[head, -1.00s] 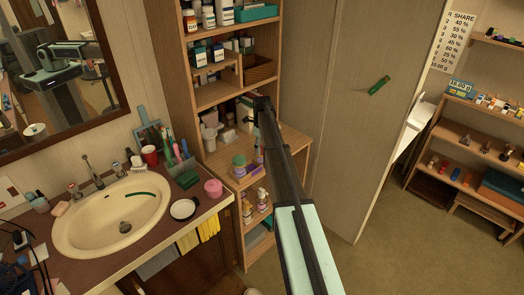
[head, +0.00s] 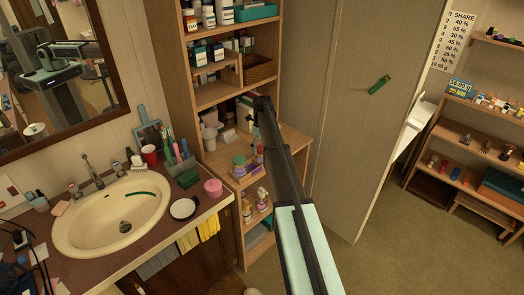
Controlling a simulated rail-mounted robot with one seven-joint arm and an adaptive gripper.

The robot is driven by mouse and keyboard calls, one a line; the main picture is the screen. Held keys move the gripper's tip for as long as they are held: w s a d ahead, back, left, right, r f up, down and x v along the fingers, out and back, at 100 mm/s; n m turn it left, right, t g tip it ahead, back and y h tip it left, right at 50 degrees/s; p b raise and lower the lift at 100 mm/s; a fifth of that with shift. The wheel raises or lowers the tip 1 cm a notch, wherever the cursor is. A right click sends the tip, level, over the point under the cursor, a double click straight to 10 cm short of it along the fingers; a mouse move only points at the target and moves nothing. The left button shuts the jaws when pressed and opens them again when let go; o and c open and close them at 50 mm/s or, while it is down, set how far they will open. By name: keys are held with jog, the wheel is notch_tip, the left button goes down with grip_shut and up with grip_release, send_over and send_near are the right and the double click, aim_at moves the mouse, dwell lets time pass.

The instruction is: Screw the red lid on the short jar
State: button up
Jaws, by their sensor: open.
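My arm reaches across the middle of the head view to the wooden shelf unit. My gripper (head: 257,140) is small and mostly hidden at the arm's far end, above the shelf's worktop; it is open. Small jars stand just below it: a purple and green one (head: 239,168) and another small one (head: 260,154) close to the arm. They are too small to tell which is the short jar, and I cannot make out the red lid for certain.
The shelf unit (head: 201,98) holds bottles and boxes above the worktop. A sink (head: 90,222), a red cup (head: 149,154) and a pink jar (head: 213,187) are on the counter at left.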

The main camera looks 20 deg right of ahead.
notch_tip(320, 180, up, 12)
dwell(0.6)
dwell(0.6)
